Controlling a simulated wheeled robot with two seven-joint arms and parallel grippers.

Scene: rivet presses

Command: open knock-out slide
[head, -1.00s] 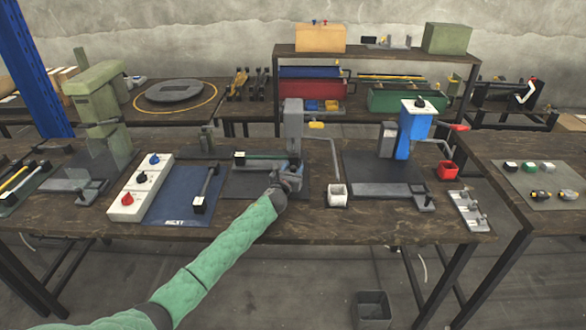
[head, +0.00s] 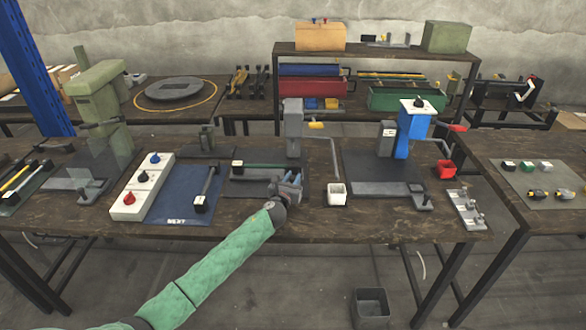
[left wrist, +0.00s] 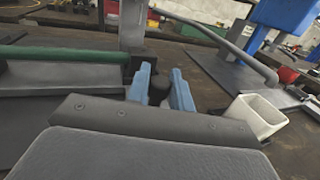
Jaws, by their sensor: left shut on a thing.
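The grey press (head: 293,125) stands on a dark plate in the middle of the bench. A slide with a green rod (head: 262,165) and a black-and-white end block (head: 237,165) lies in front of it. My left gripper (head: 289,187) is at the slide's right end, in front of the press. In the left wrist view its blue fingers (left wrist: 163,90) are shut on a small dark knob (left wrist: 158,88), with the green rod (left wrist: 60,54) to the left. The fingers hide much of the knob. My right gripper is out of view.
A white cup (head: 337,195) stands close to the right of my left gripper, with a bent grey bar (head: 334,155) behind it. A blue press (head: 413,130) stands further right. A blue mat (head: 180,202) with a black-ended bar (head: 208,188) lies to the left.

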